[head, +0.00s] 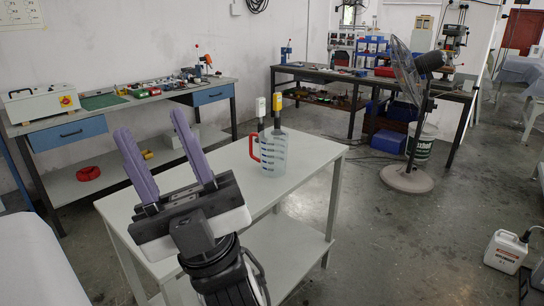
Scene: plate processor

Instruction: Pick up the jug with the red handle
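The jug (274,153) is a clear, bluish container with a red handle (254,147) on its left side. It stands upright on the white table (305,148), near the far edge. One white-topped and one yellow-topped tool (277,107) rise above the jug; whether they stand in it or behind it is hard to tell. My gripper (153,122) has two purple fingers spread apart with nothing between them. It is in front and to the left of the jug, apart from it, over the left part of the table.
The table top is otherwise clear around the jug, and it has a lower shelf (283,254). A workbench with blue drawers (68,132) stands behind on the left. A dark workbench (320,77) and a standing fan (407,175) are at the back right. A white canister (506,251) sits on the floor at right.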

